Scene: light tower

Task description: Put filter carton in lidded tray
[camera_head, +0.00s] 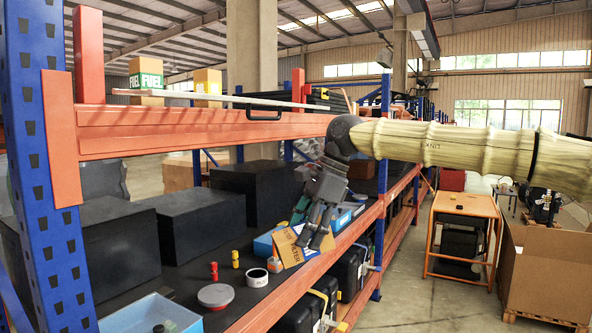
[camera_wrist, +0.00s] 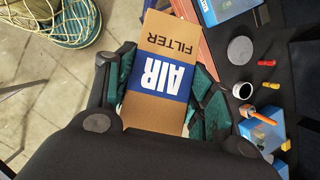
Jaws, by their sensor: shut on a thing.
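The filter carton (camera_head: 288,247) is brown cardboard with a blue band; in the wrist view the carton (camera_wrist: 165,45) shows "AIR FILTER" lettering. My gripper (camera_head: 316,222) is shut on it, with the green-padded fingers on either side of the carton in the wrist view (camera_wrist: 160,95). The carton is tilted in the head view, near the shelf's front edge. A light-blue tray (camera_head: 152,314) stands at the near left of the shelf, also at the top of the wrist view (camera_wrist: 228,10). Another blue container (camera_head: 264,244) is partly hidden behind the carton. I cannot tell which is lidded.
On the dark shelf (camera_head: 180,275) stand a grey round disc (camera_head: 215,296), a white-rimmed cup (camera_head: 257,278), and small red (camera_head: 214,271) and yellow (camera_head: 235,259) pieces. Black boxes (camera_head: 200,218) line the back. An orange beam (camera_head: 200,130) runs above; blue upright (camera_head: 50,190) at left.

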